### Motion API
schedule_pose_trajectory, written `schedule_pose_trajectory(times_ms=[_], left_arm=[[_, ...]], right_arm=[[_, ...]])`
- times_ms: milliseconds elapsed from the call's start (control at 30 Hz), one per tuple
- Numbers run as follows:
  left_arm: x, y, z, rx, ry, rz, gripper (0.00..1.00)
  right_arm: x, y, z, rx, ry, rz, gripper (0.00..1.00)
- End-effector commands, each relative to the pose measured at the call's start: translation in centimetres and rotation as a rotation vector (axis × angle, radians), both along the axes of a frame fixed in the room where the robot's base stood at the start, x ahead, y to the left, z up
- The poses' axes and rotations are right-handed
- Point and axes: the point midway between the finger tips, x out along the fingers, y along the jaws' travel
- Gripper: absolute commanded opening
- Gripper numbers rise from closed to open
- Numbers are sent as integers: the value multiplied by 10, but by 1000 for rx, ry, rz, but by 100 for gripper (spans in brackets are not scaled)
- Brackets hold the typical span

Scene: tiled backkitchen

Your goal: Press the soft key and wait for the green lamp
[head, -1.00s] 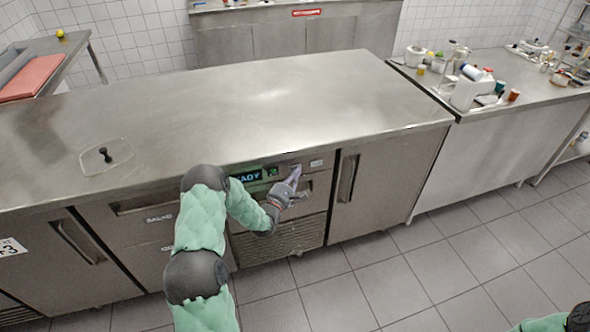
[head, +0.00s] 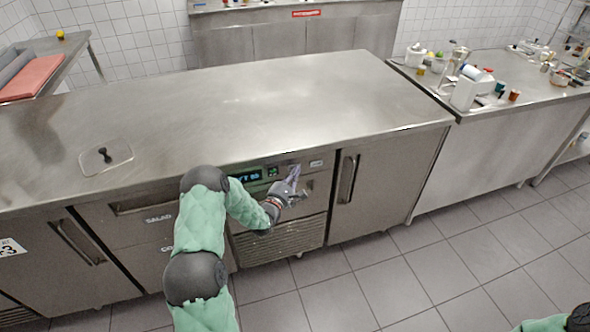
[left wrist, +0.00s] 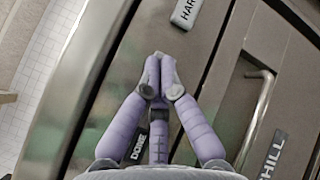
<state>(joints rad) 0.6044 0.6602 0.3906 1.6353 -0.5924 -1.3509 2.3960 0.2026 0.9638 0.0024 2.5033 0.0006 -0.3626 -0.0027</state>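My left gripper (head: 294,172) is at the control panel on the front of the steel counter. Its purple fingertips are together in the left wrist view (left wrist: 158,65), with nothing seen between them. The tips are at the panel face; the soft key is not visible and may be hidden behind them. A dark display (head: 248,177) shows pale lettering too small to read surely. A small green-marked element (head: 272,171) is to its right; I cannot tell whether it is a lit lamp. A label beginning "HAR" (left wrist: 186,13) and a "DONE" label (left wrist: 137,147) flank the fingers.
A vented grille (head: 285,240) lies below the panel, and a door with a vertical handle (head: 347,178) is to its right. Tiled floor (head: 400,280) is open at front right.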

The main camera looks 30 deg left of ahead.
Motion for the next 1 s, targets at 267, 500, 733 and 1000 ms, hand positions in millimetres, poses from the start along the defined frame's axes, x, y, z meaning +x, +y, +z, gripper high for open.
schedule_pose_trajectory(times_ms=[267, 500, 733, 1000], left_arm=[[-6, -6, 1, 1, 1, 1, 0], [-12, -13, 1, 0, -1, 1, 0], [-12, -14, 0, 0, -1, 1, 0], [-22, -26, 1, -1, 1, -1, 0]], right_arm=[[0, 0, 2, 0, 0, 0, 0], [0, 0, 4, 0, 0, 0, 0], [0, 0, 4, 0, 0, 0, 0], [0, 0, 8, 0, 0, 0, 0]])
